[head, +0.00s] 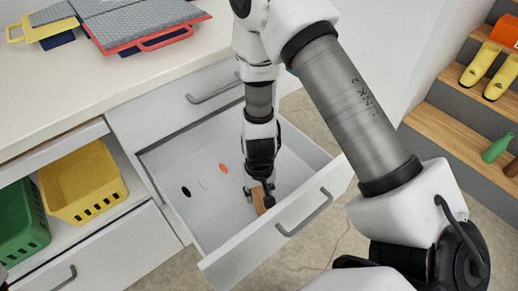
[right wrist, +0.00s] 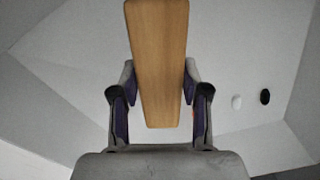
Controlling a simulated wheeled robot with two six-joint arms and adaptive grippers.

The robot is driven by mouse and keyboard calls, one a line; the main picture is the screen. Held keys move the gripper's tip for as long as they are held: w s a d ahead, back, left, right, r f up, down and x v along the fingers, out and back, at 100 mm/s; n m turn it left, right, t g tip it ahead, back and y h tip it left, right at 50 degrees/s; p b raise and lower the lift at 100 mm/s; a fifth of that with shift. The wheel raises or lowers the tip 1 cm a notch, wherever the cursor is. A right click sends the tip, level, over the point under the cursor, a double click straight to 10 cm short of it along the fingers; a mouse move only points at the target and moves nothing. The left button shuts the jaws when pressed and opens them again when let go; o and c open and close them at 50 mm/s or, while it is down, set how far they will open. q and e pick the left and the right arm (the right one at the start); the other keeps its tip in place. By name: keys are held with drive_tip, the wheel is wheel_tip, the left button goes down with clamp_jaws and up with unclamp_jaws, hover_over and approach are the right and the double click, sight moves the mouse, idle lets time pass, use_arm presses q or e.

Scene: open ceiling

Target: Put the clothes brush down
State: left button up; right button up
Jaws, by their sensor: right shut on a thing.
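The clothes brush (head: 258,202) shows as a light wooden piece in my right gripper (head: 258,194), low inside the open white drawer (head: 218,222). In the right wrist view the brush (right wrist: 158,65) is a flat, tapering wooden piece between the two fingers of my right gripper (right wrist: 158,90), which is shut on it. Its bristles are not visible. I cannot tell whether the brush touches the drawer floor. My left gripper is not in view.
A black oval (head: 186,191), a small white piece (head: 203,184) and an orange-red piece (head: 223,168) lie in the drawer, left of my gripper. The drawer's front panel (head: 291,223) stands close by. Yellow (head: 84,186) and green (head: 22,228) baskets are at left.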

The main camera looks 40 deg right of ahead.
sight(259, 193)
wheel_tip(259, 193, down, 6)
drive_tip(key=b, duration=0.3)
drive_tip(key=shift+r+b, duration=0.25)
drive_tip(key=shift+b, duration=0.1)
drive_tip(key=shift+r, duration=0.15)
drive_tip(key=shift+c, duration=0.5)
drive_tip(key=o, duration=1.1)
drive_tip(key=shift+f, duration=0.2)
wheel_tip(259, 193, up, 12)
drive_tip(key=p, duration=1.1)
drive_tip(key=shift+r, duration=0.2)
